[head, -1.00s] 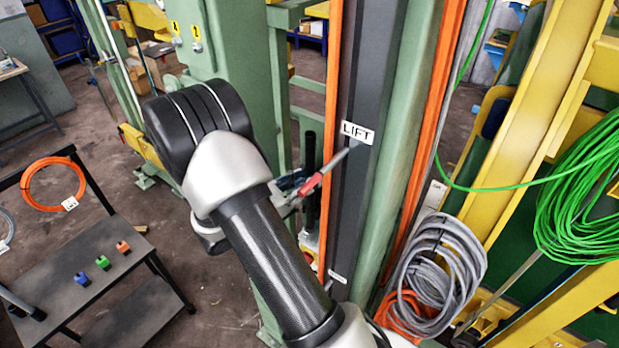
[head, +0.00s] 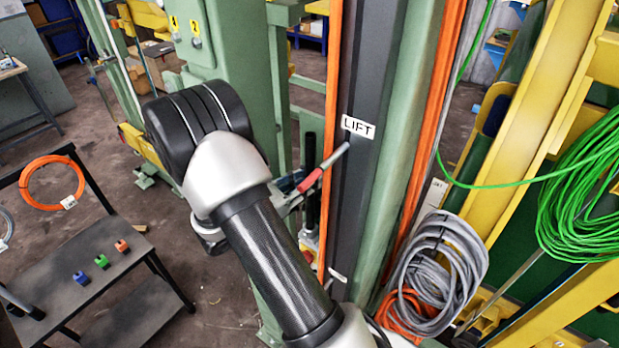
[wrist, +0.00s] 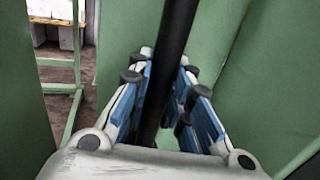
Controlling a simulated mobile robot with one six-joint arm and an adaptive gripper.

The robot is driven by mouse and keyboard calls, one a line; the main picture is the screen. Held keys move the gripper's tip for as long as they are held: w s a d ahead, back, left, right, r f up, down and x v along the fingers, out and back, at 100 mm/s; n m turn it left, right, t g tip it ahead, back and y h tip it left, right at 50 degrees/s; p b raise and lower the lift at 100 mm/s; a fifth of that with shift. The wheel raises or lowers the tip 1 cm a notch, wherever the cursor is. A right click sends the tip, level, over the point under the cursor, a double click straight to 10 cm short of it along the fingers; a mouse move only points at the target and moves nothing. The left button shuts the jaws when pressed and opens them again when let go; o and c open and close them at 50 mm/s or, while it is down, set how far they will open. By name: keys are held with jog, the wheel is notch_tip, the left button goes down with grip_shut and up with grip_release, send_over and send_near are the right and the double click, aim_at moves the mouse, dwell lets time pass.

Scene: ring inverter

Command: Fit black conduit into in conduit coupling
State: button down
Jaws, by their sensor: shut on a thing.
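The black conduit (wrist: 176,32) runs upright between the blue-padded fingers of my gripper (wrist: 167,65) in the wrist view. The fingers are closed around it. In the head view my gripper (head: 292,184) is mostly hidden behind my arm, and a thin dark upright length of the conduit (head: 310,152) shows beside it, in front of the green frame. I cannot make out the conduit coupling for certain in either view, nor whether the conduit's ends touch anything.
A red and grey bar (head: 326,168) slants close to my gripper, by the dark LIFT column (head: 366,85). Coiled grey cable (head: 440,265) and green cable (head: 580,200) hang at right. A dark cart (head: 75,245) with small coloured blocks stands at left.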

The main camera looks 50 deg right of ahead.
jog(key=shift+f+b, duration=0.55)
jog(key=shift+f, duration=0.25)
jog(key=c, duration=1.4)
grip_release()
jog(key=shift+s, duration=0.1)
jog(key=shift+a, duration=0.1)
jog(key=w+a, duration=0.2)
jog(key=a, duration=0.9)
jog(key=shift+w+a+f, duration=0.15)
jog(key=shift+a, duration=0.15)
